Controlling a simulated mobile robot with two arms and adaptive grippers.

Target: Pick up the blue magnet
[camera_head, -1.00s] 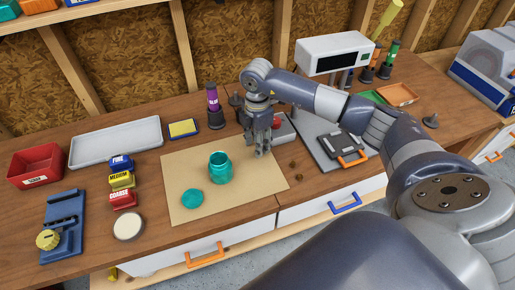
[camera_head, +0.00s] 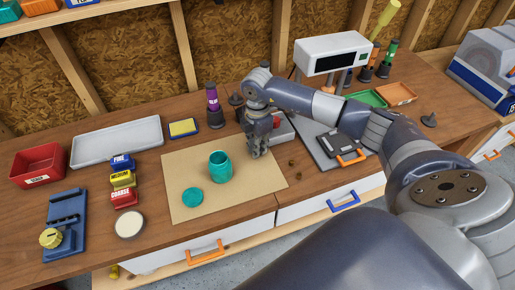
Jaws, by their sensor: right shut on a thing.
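My right gripper (camera_head: 256,153) points down at the right edge of the tan mat (camera_head: 190,208), in front of a grey and red device. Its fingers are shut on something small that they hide. I cannot make out a blue magnet anywhere on the bench. My left gripper is out of view.
A teal jar (camera_head: 219,166) and a round teal lid (camera_head: 193,199) are on the mat, left of my right gripper. A purple bottle (camera_head: 214,106) stands behind. Small brown pieces (camera_head: 292,163) lie to the right. My right arm crosses above the grey plate (camera_head: 322,152).

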